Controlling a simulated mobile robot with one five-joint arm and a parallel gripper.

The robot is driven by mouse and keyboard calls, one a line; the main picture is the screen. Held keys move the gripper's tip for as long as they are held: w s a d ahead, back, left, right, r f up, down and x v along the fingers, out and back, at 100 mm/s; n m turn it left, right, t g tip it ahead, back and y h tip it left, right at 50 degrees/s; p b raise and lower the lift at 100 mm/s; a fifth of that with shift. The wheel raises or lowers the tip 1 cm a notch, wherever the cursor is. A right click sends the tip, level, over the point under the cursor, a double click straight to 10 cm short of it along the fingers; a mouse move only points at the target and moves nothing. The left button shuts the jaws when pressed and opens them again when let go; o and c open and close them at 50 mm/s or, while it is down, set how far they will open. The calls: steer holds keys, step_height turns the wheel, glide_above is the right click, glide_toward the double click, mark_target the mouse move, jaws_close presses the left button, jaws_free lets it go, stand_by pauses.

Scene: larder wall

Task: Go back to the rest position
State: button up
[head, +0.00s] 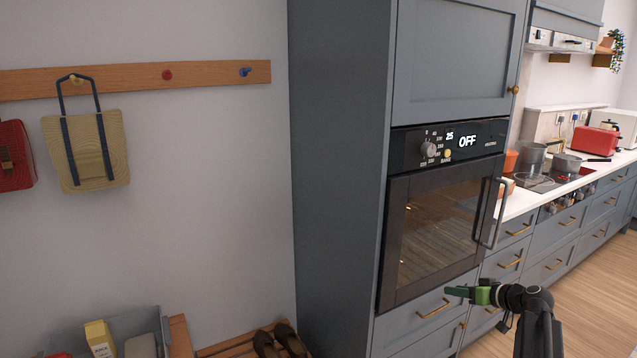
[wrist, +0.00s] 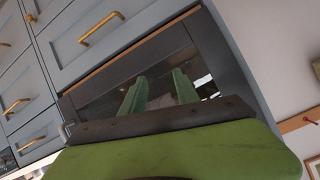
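My gripper (head: 468,293) is at the lower right of the head view, with its green fingers pointing left in front of the drawer below the oven. In the wrist view its two green fingers (wrist: 158,88) stand apart with nothing held between them. Behind them is the dark glass of the oven door (wrist: 100,95). In the head view the oven (head: 440,225) is built into a tall grey-blue cabinet, its door closed and its display reading OFF.
A wooden peg rail (head: 130,78) on the left wall holds a beige bag (head: 85,150) and a red bag (head: 14,155). Below are a grey crate (head: 160,318) and a wooden rack with dark shoes (head: 280,340). A counter with pots runs right; wooden floor (head: 590,295) is clear there.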

steer(key=s+a+f+g+h, duration=0.1)
steer(key=s+a+f+g, duration=0.25)
steer(key=a, duration=0.65)
steer(key=s+a+f+g, duration=0.3)
steer(key=s+a+f, duration=0.15)
steer(key=a, duration=0.45)
steer(key=s+a+f+m+g+h, duration=0.2)
steer(key=s+a+f+g+h, duration=0.25)
steer(key=s+a, duration=0.6)
step_height(320, 180, up, 15)
steer(key=s+d+p, duration=0.1)
steer(key=p, duration=1.4)
steer(key=shift+s+d+f+h, duration=0.15)
steer(key=shift+s+d+h, duration=0.2)
steer(key=shift+d, duration=0.05)
